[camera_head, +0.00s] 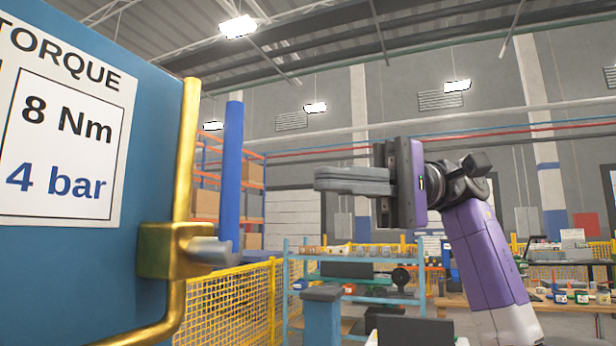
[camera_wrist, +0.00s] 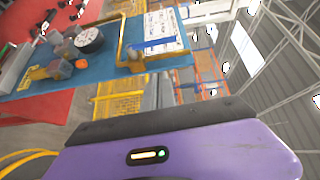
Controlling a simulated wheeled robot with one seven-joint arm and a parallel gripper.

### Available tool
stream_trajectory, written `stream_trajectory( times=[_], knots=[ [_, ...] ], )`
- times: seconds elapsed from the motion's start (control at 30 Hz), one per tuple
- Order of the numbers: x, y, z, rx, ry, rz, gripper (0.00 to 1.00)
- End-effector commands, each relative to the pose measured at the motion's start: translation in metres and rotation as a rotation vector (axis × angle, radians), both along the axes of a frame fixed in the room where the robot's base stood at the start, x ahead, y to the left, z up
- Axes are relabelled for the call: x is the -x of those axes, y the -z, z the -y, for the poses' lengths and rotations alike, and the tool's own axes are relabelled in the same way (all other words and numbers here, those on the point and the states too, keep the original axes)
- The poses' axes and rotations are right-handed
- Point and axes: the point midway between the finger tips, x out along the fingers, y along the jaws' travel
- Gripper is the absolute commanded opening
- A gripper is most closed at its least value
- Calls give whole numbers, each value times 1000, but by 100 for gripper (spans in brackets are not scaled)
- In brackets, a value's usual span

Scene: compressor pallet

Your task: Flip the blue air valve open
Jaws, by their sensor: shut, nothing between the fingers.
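The blue air valve's lever (camera_head: 231,165) stands upright in the head view, roughly parallel to the vertical brass pipe (camera_head: 186,150). Its lower end meets the grey stem (camera_head: 210,251) of the brass valve body (camera_head: 163,250). The lever also shows in the wrist view (camera_wrist: 160,45), with the brass body (camera_wrist: 133,56) at one end. My gripper (camera_head: 320,180) is shut and empty, its fingers pointing left. In the head view it appears to the right of the lever, with a gap between them. The grey fingers (camera_wrist: 160,92) show at the middle of the wrist view.
A blue panel (camera_head: 90,270) with a torque label (camera_head: 70,115) fills the left side. The wrist view shows a black round part (camera_wrist: 89,39) and an orange knob (camera_wrist: 82,64) on the panel. Yellow mesh fencing (camera_head: 235,300) and benches stand in the background.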

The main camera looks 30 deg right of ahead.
Motion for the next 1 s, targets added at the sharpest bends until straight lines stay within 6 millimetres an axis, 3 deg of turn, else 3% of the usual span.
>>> stream_trajectory(
  times=[0.1,0.3,1.0],
  knots=[
    [-1,-1,18,0,2,0,0],
    [-2,0,33,0,0,1,0],
    [-2,0,34,1,0,1,0]
  ],
)
